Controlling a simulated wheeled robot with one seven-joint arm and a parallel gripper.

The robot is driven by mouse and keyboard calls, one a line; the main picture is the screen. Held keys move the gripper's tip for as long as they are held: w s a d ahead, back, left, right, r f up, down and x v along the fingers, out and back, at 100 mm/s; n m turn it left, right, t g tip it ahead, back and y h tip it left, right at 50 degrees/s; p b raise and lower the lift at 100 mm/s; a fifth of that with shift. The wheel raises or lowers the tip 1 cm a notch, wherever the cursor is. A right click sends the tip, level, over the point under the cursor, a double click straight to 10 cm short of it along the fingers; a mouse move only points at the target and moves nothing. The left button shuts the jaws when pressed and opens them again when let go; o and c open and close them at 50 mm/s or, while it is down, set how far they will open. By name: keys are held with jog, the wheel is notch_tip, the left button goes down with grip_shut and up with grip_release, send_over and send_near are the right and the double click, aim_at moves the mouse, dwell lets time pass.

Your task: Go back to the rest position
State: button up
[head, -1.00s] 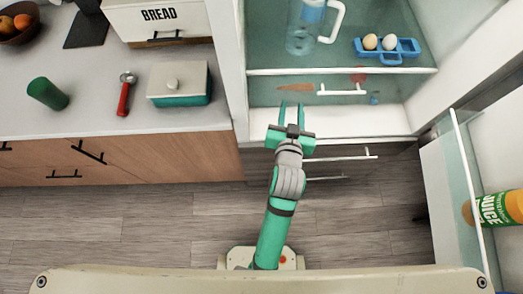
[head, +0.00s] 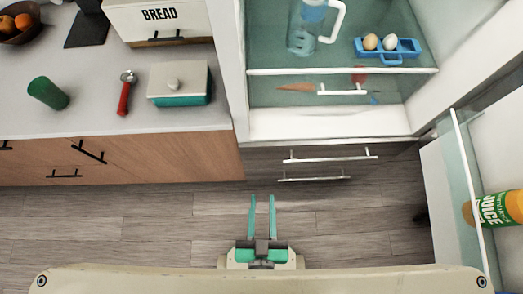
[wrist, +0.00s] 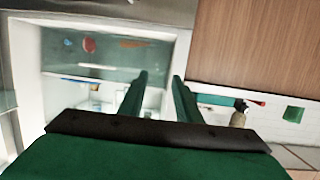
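My gripper (head: 262,205) is drawn in close to my body at the bottom of the head view, above the grey wooden floor. Its two green fingers point away from me, apart and parallel, with nothing between them. In the wrist view my gripper (wrist: 160,85) also shows empty, its fingers spread. The fridge (head: 330,124) stands open in front of it, and the gripper is outside and clear of it.
The fridge holds a jug (head: 306,28) and a blue egg tray (head: 400,52). The open fridge door (head: 465,190) with a juice bottle (head: 495,208) is on the right. The counter (head: 100,95) is at left. The floor (head: 130,225) between is clear.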

jog(key=shift+v, duration=0.75)
jog(key=shift+a+r, duration=0.1)
dwell(0.7)
